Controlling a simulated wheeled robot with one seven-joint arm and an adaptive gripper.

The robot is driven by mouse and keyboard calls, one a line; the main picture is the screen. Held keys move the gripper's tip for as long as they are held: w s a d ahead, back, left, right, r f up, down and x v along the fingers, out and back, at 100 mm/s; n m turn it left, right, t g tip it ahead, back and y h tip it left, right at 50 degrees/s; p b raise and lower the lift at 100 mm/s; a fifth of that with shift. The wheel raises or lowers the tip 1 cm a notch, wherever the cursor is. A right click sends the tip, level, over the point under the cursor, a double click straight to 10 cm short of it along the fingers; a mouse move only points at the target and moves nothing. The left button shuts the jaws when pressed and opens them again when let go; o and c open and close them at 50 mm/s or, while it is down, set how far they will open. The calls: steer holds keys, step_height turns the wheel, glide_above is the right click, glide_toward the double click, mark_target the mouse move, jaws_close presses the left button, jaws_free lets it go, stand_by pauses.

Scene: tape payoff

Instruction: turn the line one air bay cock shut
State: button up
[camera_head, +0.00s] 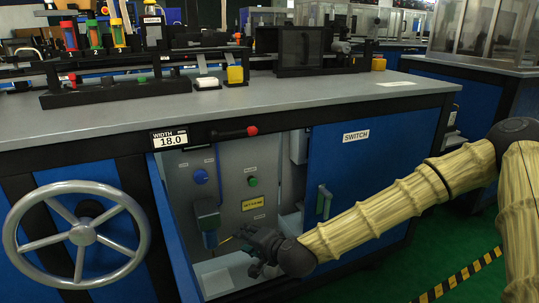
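The open bay under the bench has a grey inner panel (231,170) with a blue round knob (200,176), a green knob (252,181) and a yellow label (253,203). My dark gripper (254,267) is at the bay's lower opening, right of the blue bowl. Its fingers are too small and dark to read, and it hides part of the bay behind it.
A blue door marked SWITCH (356,170) stands right of the opening. A large grey handwheel (76,234) is at left.

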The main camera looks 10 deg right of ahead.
steer(key=w+d+r+m+t+h+b, duration=0.15)
steer(key=d+r, duration=0.25)
steer(key=r, duration=0.4)
steer(key=w+d+r+m+t, duration=0.2)
steer(key=w+d+r+t, duration=0.15)
steer(key=r, duration=0.55)
steer(key=w+d+r+m+t+h+b, duration=0.1)
steer(key=w+d+r+m, duration=0.1)
steer(key=d+r, duration=0.45)
steer(key=w+a+r+b, duration=0.1)
steer(key=w+b, duration=0.1)
steer(key=w, duration=0.3)
steer(key=w+a+r+b, duration=0.1)
steer(key=w+a+b, duration=0.1)
steer(key=w, duration=0.4)
steer(key=shift+a, duration=0.3)
steer(key=shift+y, duration=0.25)
jaws_close()
